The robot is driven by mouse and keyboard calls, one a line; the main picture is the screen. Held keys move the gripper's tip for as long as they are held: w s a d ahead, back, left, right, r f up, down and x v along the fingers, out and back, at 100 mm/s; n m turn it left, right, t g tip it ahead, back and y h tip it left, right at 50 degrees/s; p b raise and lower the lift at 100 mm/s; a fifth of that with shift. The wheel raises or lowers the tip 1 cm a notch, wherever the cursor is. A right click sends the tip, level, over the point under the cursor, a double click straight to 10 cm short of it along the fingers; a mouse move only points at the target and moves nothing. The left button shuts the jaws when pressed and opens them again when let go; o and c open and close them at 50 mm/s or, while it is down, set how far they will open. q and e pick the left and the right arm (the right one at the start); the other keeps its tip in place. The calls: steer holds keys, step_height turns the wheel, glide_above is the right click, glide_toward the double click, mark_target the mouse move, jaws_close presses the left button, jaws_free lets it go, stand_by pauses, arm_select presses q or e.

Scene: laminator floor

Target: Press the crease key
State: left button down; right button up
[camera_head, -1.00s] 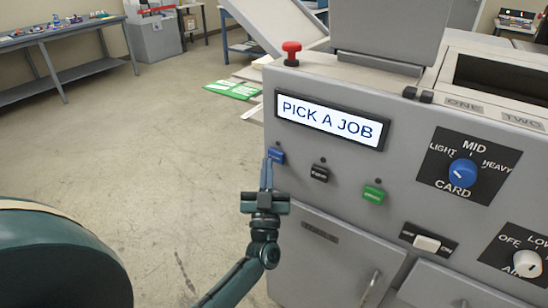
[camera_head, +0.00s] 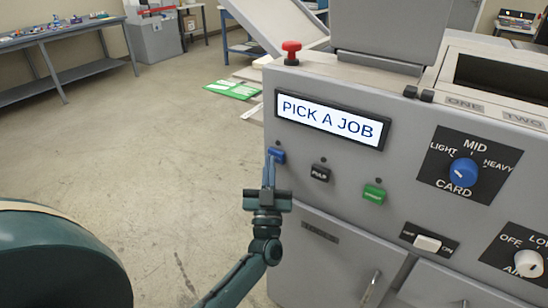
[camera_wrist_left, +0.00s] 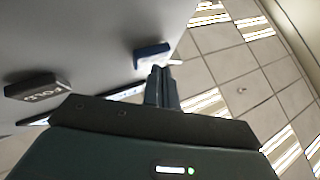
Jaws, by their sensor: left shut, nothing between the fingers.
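A row of keys sits on the machine's front below the display. The blue key (camera_head: 277,155) is at the left end, and its label is too small to read in the head view. My left gripper (camera_head: 269,160) is shut and empty, its fingertips right at the blue key's lower left. In the left wrist view, the blue key (camera_wrist_left: 152,53) lies just beyond the shut fingertips (camera_wrist_left: 161,71); I cannot tell whether they touch it. The display (camera_head: 331,119) reads "PICK A JOB". My right gripper is not in view.
A black key (camera_head: 320,173) and a green key (camera_head: 374,194) sit to the right of the blue one. A blue card dial (camera_head: 464,172), a white rocker switch (camera_head: 428,243) and a red mushroom button (camera_head: 291,52) are also on the machine. The floor at left is clear.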

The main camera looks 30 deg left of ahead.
arm_select(q)
steer(key=shift+w, duration=0.3)
steer(key=shift+s, duration=0.1)
stand_by(0.4)
steer(key=shift+s+p, duration=0.35)
steer(key=shift+s, duration=0.25)
steer(key=shift+s, duration=0.1)
steer(key=s+p, duration=0.1)
steer(key=s, duration=0.1)
steer(key=s+p, duration=0.1)
steer(key=s, duration=0.1)
steer(key=s+p, duration=0.1)
steer(key=s, duration=0.1)
steer(key=shift+a, duration=0.25)
steer(key=shift+w, duration=0.1)
